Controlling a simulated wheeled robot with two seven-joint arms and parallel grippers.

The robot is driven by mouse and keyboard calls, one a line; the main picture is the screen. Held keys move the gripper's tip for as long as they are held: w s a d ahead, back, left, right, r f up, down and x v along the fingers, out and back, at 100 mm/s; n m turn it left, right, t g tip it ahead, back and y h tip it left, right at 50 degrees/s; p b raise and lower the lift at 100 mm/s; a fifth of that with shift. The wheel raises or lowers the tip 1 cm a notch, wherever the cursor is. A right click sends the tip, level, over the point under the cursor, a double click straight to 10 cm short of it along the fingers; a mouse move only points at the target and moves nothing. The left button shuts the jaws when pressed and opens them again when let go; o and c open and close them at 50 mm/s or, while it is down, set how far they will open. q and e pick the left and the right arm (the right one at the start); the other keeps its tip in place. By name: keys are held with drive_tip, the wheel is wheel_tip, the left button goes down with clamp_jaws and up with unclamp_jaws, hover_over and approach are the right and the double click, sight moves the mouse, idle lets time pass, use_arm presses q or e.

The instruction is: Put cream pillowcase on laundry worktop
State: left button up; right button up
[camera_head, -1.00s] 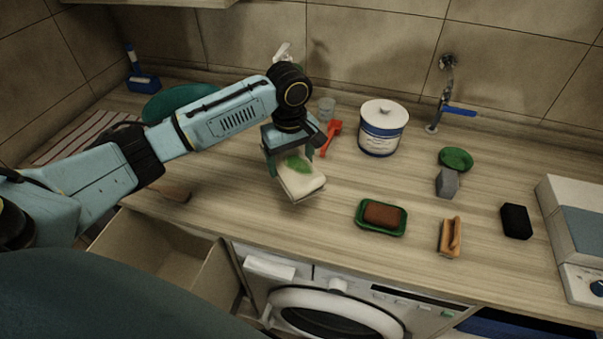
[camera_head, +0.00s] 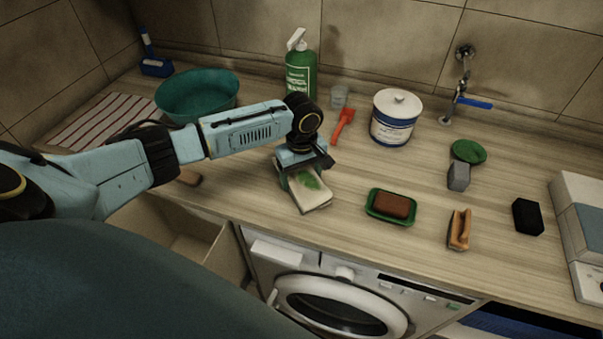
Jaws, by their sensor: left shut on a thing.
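The cream pillowcase (camera_head: 318,198) is a folded cream cloth with a green leaf print. My left gripper (camera_head: 304,175) points down and is shut on the pillowcase. The pillowcase is at or just above the wooden laundry worktop (camera_head: 375,260), left of the green soap dish; I cannot tell whether it touches the surface. My right gripper is not in view.
A green soap dish (camera_head: 375,213) with a brown soap bar (camera_head: 394,206), a wooden brush (camera_head: 459,230) and a black block (camera_head: 527,217) lie to the right. A white tub (camera_head: 393,121), red scoop (camera_head: 343,126), green bottle (camera_head: 300,72) and teal basin (camera_head: 197,97) stand behind. An open drawer (camera_head: 185,232) is below.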

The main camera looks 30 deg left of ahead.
sight(302, 172)
use_arm(q)
drive_tip(key=o, duration=1.1)
drive_tip(key=shift+f, duration=0.1)
wheel_tip(302, 172, up, 12)
drive_tip(key=shift+r, duration=0.2)
